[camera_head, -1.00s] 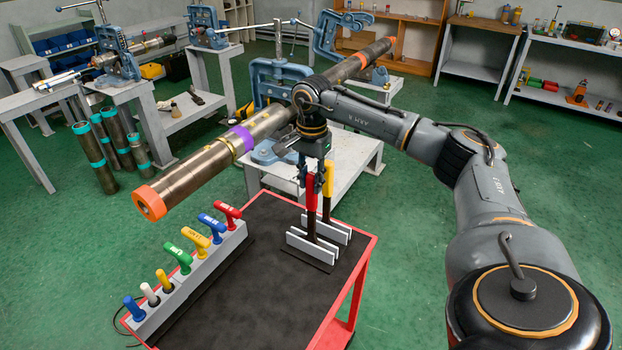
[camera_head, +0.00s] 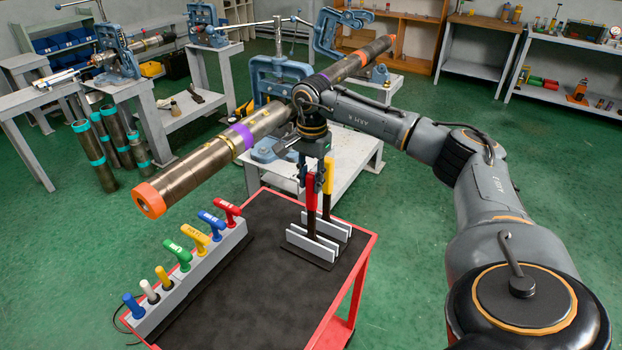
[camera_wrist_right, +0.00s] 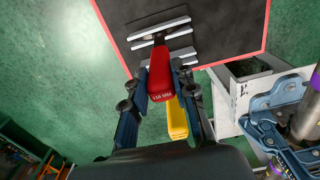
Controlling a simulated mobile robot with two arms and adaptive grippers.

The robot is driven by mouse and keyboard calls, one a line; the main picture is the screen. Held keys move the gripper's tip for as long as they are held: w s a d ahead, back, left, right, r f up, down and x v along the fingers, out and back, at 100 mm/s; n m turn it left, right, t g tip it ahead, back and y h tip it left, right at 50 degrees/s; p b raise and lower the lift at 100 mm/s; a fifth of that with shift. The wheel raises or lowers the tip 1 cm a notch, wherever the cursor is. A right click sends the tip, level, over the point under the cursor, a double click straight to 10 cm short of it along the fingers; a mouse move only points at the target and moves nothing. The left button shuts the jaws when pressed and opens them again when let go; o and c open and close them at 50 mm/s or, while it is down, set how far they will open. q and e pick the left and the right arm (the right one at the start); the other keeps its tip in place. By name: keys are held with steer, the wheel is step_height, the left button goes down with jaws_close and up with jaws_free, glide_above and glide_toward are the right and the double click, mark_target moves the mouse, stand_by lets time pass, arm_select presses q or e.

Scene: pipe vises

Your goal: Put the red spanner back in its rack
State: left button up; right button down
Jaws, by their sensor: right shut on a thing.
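The red spanner (camera_head: 311,188) hangs upright, its red handle in my right gripper (camera_head: 309,170) and its dark shaft pointing down. Its lower end is at the front pair of pale slats of the rack (camera_head: 312,250); whether it rests on the rack floor I cannot tell. In the right wrist view the red handle (camera_wrist_right: 160,75) lies between the two fingers, which are shut on it. A yellow-handled spanner (camera_head: 328,178) stands upright just behind, in the rear slats; it also shows in the right wrist view (camera_wrist_right: 177,118). My left gripper is not in view.
The rack stands on the far right part of a dark-topped red cart (camera_head: 250,290). A grey holder with several coloured T-handles (camera_head: 195,262) lines the cart's left side. A long pipe (camera_head: 200,170) in a blue vise (camera_head: 275,80) extends close behind my right wrist. The cart's middle is clear.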

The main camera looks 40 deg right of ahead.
steer(key=c, duration=1)
jaws_free()
steer(key=shift+f, duration=0.1)
step_height(320, 180, up, 12)
steer(key=shift+s+f, duration=0.1)
steer(key=shift+s, duration=0.05)
